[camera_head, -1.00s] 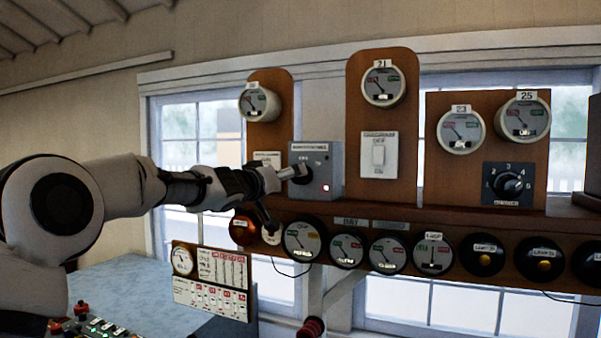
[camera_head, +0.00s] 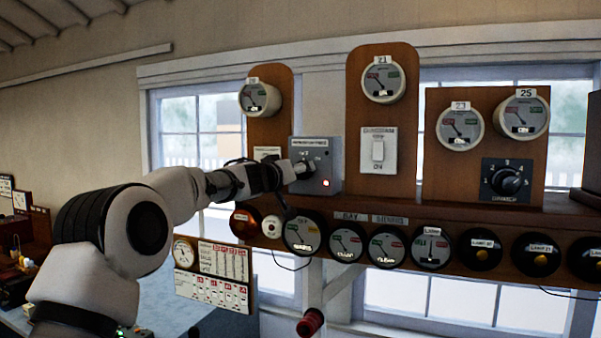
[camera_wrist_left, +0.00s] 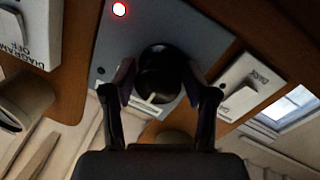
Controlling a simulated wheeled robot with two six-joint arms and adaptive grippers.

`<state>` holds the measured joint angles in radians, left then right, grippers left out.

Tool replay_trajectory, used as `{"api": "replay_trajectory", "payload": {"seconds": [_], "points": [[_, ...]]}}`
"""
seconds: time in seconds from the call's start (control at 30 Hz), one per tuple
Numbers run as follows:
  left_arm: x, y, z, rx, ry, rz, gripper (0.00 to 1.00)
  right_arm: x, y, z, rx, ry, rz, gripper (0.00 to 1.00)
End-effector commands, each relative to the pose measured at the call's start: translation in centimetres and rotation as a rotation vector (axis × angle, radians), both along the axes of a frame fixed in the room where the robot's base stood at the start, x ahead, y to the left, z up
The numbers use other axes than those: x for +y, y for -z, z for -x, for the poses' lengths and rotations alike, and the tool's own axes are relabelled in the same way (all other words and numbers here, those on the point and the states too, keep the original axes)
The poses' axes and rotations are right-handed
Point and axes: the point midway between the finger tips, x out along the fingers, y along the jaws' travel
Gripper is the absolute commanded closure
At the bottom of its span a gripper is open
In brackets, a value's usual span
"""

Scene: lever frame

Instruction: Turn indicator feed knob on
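In the left wrist view the box face (camera_wrist_left: 195,35), the glowing lamp (camera_wrist_left: 120,9) and a round black knob (camera_wrist_left: 160,72) show. My left gripper (camera_head: 295,172) is at the box face, covering the knob in the head view. In the wrist view its fingers (camera_wrist_left: 159,82) stand on both sides of the knob and appear closed on it. A pale pointer or mark shows below the knob. My right gripper is out of view.
A white switch (camera_head: 378,151) is on the panel right of the box, and a dark rotary selector (camera_head: 506,183) is further right. Round gauges (camera_head: 304,234) and dark lamps line the shelf front below. A paper chart board (camera_head: 213,274) hangs below left.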

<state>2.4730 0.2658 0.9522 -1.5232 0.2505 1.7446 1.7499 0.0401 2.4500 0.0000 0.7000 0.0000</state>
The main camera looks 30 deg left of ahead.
Motion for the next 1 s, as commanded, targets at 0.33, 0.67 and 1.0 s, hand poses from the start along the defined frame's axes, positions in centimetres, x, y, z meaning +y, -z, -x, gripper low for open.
{"api": "replay_trajectory", "payload": {"seconds": [0.33,0.67,1.0], "points": [[-0.17,-0.14,0.0,-0.003,0.004,-0.002,0.9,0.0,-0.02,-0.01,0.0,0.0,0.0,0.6],[-0.18,-0.24,0.02,0.008,0.003,-0.202,0.9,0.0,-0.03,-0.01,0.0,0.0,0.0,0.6],[-0.15,-0.26,0.02,0.016,0.002,-0.354,0.9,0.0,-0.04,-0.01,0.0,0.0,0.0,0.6]]}}
